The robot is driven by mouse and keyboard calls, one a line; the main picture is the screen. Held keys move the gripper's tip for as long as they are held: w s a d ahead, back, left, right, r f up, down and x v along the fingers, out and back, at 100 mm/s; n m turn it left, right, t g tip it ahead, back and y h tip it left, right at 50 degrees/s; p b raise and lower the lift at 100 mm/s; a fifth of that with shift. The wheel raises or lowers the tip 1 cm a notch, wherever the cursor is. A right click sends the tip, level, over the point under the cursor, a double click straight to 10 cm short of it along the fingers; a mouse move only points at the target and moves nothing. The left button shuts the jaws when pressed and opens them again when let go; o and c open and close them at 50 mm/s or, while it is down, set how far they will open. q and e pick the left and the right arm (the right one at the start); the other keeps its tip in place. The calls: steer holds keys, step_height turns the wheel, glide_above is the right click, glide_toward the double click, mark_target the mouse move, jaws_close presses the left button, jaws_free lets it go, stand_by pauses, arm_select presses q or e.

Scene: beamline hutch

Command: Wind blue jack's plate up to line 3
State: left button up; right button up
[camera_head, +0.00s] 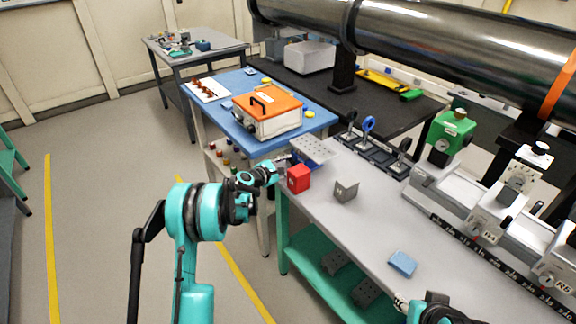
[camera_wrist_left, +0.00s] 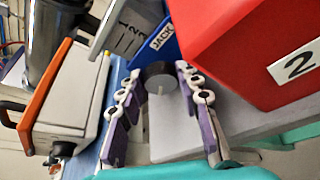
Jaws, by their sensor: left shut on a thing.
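The blue jack (camera_head: 312,151) stands at the left end of the grey bench, its perforated grey plate on top. In the left wrist view its blue front (camera_wrist_left: 167,40) bears a JACK label. A grey scale (camera_wrist_left: 132,36) with lines and numerals is beside it; the plate's level against it is unclear. A dark round knob (camera_wrist_left: 160,75) sticks out of the front. My left gripper (camera_wrist_left: 158,84) is shut on this knob, with one finger on each side; it also shows in the head view (camera_head: 280,163). My right gripper (camera_head: 437,308) is partly in view at the bottom, its fingers unclear.
A red block (camera_head: 299,179) labelled 2 stands close beside my left gripper. A grey block (camera_head: 346,190) and a blue pad (camera_head: 402,263) lie on the bench. An orange-topped case (camera_head: 268,112) stands on the blue table. The bench front middle is mostly clear.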

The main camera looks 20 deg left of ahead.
arm_select(q)
steer(key=o, duration=1.2)
steer(key=shift+c, duration=0.2)
steer(key=shift+s, duration=0.1)
steer(key=v, duration=0.7)
steer(key=shift+s+a, duration=0.15)
steer(key=shift+s, duration=0.2)
steer(key=shift+s, duration=0.1)
